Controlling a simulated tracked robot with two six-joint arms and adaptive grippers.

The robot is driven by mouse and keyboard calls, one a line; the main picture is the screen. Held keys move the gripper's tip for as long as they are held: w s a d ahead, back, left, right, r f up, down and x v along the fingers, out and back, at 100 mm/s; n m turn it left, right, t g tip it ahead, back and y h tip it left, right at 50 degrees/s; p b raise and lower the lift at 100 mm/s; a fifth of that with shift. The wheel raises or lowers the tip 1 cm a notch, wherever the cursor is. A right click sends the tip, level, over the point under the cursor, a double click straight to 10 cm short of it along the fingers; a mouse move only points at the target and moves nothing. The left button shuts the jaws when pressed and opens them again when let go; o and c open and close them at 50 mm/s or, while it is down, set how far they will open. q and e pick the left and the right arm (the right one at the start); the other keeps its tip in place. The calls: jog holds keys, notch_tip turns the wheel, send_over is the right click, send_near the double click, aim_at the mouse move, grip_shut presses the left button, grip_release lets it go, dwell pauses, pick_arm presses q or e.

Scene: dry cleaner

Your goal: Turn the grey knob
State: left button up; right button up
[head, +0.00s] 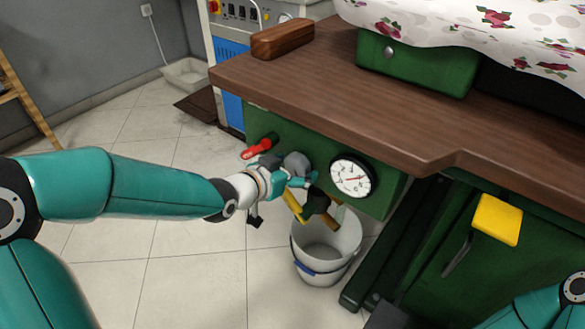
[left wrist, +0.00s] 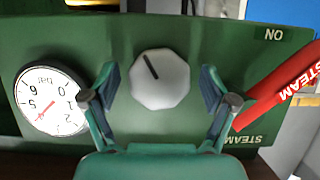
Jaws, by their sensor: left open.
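The grey knob (head: 296,162) is on the green front panel (head: 385,193), partly hidden behind my left gripper in the head view. In the left wrist view the knob (left wrist: 160,82) is pale and many-sided, with a black line pointing up and left. My left gripper (head: 303,179) is open in front of the panel. In the left wrist view its fingers stand on either side of the knob, with a visible gap on each side. My right gripper is out of view; only part of my right arm shows at the lower right.
A round pressure gauge (head: 351,176) sits right of the knob, and a red steam lever (head: 257,149) sits left of it. A wooden tabletop (head: 400,120) overhangs the panel. A white bucket (head: 325,268) stands on the floor below. Tiled floor is free at the left.

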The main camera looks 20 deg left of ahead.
pick_arm(q)
jog(key=c, duration=1.1)
jog(key=p, duration=0.1)
jog(key=n+h+p, duration=0.1)
jog(key=p, duration=0.1)
jog(key=shift+a+r, duration=0.1)
jog(key=shift+r, duration=0.2)
jog(key=shift+f+n, duration=0.2)
jog(key=shift+n, duration=0.2)
jog(key=o, duration=1.1)
